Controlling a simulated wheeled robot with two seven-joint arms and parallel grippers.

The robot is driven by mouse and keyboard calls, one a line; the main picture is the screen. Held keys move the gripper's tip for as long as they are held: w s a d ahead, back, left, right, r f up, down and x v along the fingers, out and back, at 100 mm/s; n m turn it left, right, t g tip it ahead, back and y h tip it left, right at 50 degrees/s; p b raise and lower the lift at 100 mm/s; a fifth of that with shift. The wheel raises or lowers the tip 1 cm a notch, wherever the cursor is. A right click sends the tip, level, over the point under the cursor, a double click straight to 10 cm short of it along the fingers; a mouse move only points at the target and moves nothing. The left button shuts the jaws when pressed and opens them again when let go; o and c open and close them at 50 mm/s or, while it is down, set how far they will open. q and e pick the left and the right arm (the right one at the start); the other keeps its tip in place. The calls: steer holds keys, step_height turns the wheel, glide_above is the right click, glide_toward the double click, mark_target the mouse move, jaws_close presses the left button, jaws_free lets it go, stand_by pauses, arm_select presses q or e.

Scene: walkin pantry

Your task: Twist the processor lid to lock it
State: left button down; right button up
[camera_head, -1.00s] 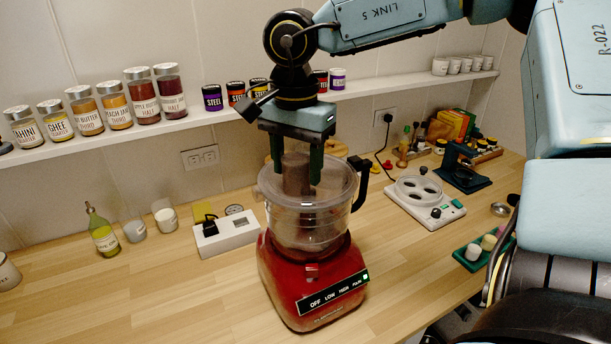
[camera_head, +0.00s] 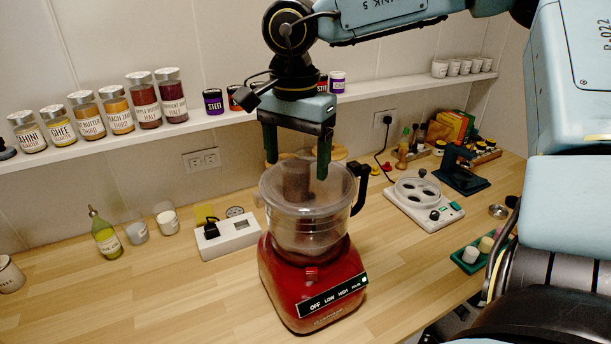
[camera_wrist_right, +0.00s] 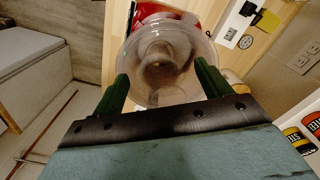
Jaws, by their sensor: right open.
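The food processor has a red base (camera_head: 312,285) and a clear bowl (camera_head: 310,230) with a dark handle at its right. A clear lid (camera_head: 335,180) with a feed tube (camera_head: 296,180) sits on the bowl; I cannot tell whether it is locked. My right gripper (camera_head: 297,170) is open and points down above the lid, with its fingers spread wider than the tube. In the right wrist view, the open fingers (camera_wrist_right: 163,82) frame the round lid (camera_wrist_right: 155,90) with the tube near its middle. Contact with the tube is not visible. My left gripper is not in view.
A white power strip (camera_head: 228,236) lies behind the processor at left, with an oil bottle (camera_head: 104,234) and cups further left. A white device with round wells (camera_head: 424,203) stands at right. A shelf of jars (camera_head: 145,100) runs along the wall. Counter space left of the base is clear.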

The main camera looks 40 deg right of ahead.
step_height(320, 180, up, 5)
steer(key=p, duration=0.3)
steer(key=shift+f, duration=0.1)
